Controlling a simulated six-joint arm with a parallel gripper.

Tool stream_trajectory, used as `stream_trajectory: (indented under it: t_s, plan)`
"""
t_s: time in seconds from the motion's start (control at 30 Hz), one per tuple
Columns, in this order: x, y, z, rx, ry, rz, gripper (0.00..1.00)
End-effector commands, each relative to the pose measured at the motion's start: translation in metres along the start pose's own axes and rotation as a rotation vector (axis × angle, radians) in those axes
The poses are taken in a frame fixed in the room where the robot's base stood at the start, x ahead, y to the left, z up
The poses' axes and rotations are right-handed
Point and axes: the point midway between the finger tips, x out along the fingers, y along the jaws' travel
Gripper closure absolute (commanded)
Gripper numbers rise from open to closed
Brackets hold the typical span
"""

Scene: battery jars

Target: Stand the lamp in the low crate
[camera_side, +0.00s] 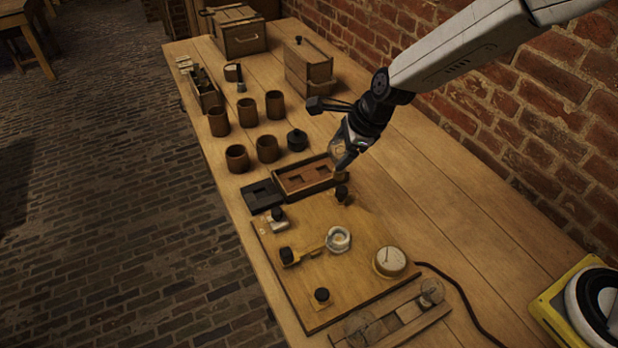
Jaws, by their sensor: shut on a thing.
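My gripper (345,158) is shut on a small pale, see-through thing that looks like the lamp (337,149). Its lower end is hard to make out against my fingers. My gripper is over the right end of a shallow open wooden box with a reddish-brown inside, which looks like the low crate (277,184). I cannot tell whether the lamp touches the crate or hangs above it.
A black slotted block (262,196) adjoins the crate's left side. A wooden board (310,270) with knobs, a glass ring and a dial lies in front. Several brown jars (267,149) and a black lidded pot (297,140) stand behind.

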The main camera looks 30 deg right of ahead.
Motion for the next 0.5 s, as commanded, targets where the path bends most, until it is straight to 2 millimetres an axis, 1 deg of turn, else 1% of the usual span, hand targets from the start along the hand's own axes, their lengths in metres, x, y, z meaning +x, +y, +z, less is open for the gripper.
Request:
stream_trajectory:
  t_s: [0.27,0.5]
  plan:
    - [0.005,-0.004,0.002,-0.001,0.000,0.000,0.95]
    - [0.024,-0.020,0.010,0.000,0.000,0.000,0.95]
